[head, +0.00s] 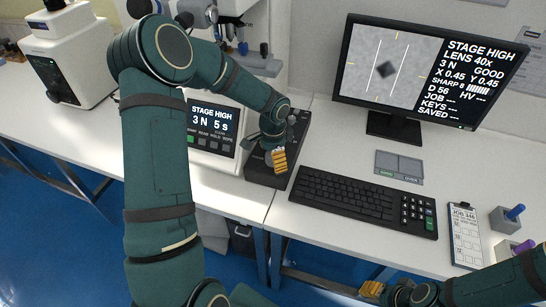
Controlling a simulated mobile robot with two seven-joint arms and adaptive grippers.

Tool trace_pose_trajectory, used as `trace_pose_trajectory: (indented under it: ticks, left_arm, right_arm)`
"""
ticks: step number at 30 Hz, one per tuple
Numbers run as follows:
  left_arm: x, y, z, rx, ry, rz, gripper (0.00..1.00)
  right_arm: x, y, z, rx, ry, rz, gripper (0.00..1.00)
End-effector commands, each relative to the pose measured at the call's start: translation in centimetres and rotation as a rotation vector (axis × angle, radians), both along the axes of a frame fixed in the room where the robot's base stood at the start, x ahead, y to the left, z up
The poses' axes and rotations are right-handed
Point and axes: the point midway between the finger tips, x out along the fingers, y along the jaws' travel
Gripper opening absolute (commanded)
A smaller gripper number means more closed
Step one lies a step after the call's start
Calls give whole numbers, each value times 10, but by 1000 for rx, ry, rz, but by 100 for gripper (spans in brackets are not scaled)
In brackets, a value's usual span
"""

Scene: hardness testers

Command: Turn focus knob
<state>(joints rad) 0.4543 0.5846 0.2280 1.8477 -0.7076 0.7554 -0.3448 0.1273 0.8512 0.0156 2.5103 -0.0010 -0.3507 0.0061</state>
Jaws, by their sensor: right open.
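My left gripper (279,158), with yellow ribbed fingertips, is at the dark control box (262,178) between the tester and the keyboard. Its fingers point down at the box's right side. I cannot tell whether they touch it or how far apart they are. No focus knob can be made out; the gripper and arm cover part of the box and tester. The tester (213,165) has a small screen reading "STAGE HIGH 3 N 5 s". The monitor (430,70) shows a dark diamond mark and "SHARP 8". My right gripper (372,289) is open at the bottom, by the table's front edge.
A black keyboard (350,202) lies right of the box, with a grey pad (399,167) behind it. A clipboard (465,235) and grey blocks with a blue (507,219) and a purple piece stand at right. Another white machine (68,60) stands at left.

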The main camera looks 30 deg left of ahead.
Motion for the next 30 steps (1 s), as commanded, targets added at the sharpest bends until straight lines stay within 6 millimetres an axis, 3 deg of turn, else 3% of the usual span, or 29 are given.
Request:
trace_pose_trajectory:
  ticks: [1, 5, 11, 22, 30]
  left_arm:
    - [0, 0, 0, 0, 0, 0, 66]
    - [0, 0, 0, 0, 0, 0, 20]
    - [0, 0, 0, 1, -1, 16, 20]
    - [0, -1, 0, 1, -1, 374, 20]
    - [0, -1, 1, -1, -1, 411, 20]
  right_arm:
    - [0, 0, 0, 0, 0, 0, 47]
    - [0, 0, 0, 0, 0, 0, 47]
    - [0, 0, -1, 0, 0, 0, 47]
    - [0, 0, -19, 0, 1, 3, 47]
    - [0, 0, -18, 0, 0, 3, 47]
